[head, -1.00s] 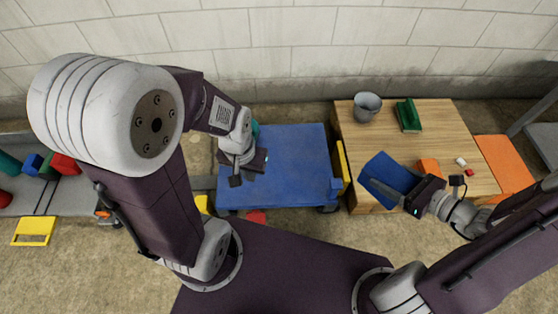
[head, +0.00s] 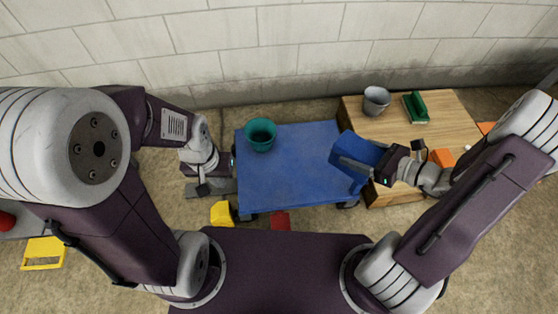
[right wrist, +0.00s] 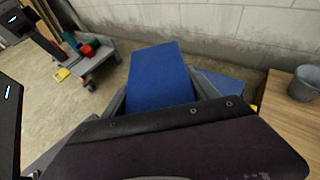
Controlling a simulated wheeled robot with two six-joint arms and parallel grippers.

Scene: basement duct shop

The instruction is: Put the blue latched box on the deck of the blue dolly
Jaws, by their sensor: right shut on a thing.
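The blue latched box (head: 352,148) is held in my right gripper (head: 357,165), tilted, over the right end of the blue dolly (head: 290,170) in the head view. In the right wrist view the box (right wrist: 160,75) fills the middle, with part of the dolly's deck (right wrist: 225,90) behind it to the right. The box's latches cannot be made out. My left gripper (head: 208,180) is beside the dolly's left edge, apart from the deck; its finger opening cannot be made out. A teal pot (head: 260,135) stands on the deck at the back left.
A wooden table (head: 425,128) right of the dolly holds a grey bucket (head: 376,99), a green tray (head: 415,106) and an orange block (head: 443,157). The deck's middle and front are clear. Yellow (head: 221,213) and red (head: 280,221) things lie before the dolly.

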